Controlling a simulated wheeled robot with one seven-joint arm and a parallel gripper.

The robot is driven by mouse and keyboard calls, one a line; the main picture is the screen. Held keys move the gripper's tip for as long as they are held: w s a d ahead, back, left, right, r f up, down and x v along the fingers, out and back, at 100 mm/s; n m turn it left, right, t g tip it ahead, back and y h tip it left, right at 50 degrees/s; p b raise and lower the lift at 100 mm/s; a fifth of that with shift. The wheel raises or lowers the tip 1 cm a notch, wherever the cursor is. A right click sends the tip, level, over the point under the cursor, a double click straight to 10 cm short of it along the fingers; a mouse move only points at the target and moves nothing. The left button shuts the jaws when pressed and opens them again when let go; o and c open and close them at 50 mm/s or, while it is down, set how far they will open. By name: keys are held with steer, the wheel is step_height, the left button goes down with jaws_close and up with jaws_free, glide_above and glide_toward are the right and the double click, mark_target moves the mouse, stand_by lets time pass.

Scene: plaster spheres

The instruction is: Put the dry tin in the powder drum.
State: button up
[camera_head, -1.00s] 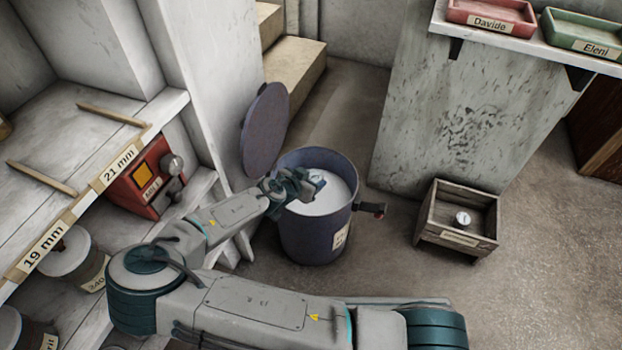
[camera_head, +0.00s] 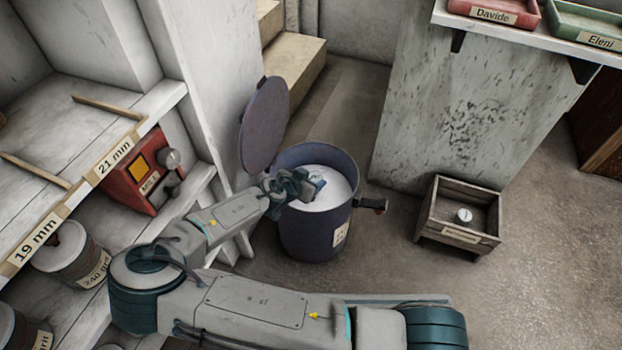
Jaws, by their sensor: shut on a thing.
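The powder drum (camera_head: 312,233) is a dark blue-grey round bin on the floor, with a label on its front and white powder (camera_head: 328,196) inside. Its round lid (camera_head: 264,124) stands open at the back left. My gripper (camera_head: 314,184) is over the drum's mouth, near its left side. It is shut on a small bluish tin (camera_head: 318,182), which shows only in part between the fingers. I cannot tell whether the tin touches the powder.
A wooden box (camera_head: 456,226) with a small round metal thing (camera_head: 463,215) stands on the floor to the right. A handle (camera_head: 373,206) sticks out from the drum's right side. Shelves (camera_head: 62,225) with jars and a red device (camera_head: 146,176) are at left.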

steer(key=shift+f+b, duration=0.6)
steer(key=shift+f, duration=0.3)
steer(key=o, duration=1.1)
steer(key=shift+r, duration=0.1)
steer(key=shift+r+p, duration=1.4)
steer(key=shift+r, duration=0.55)
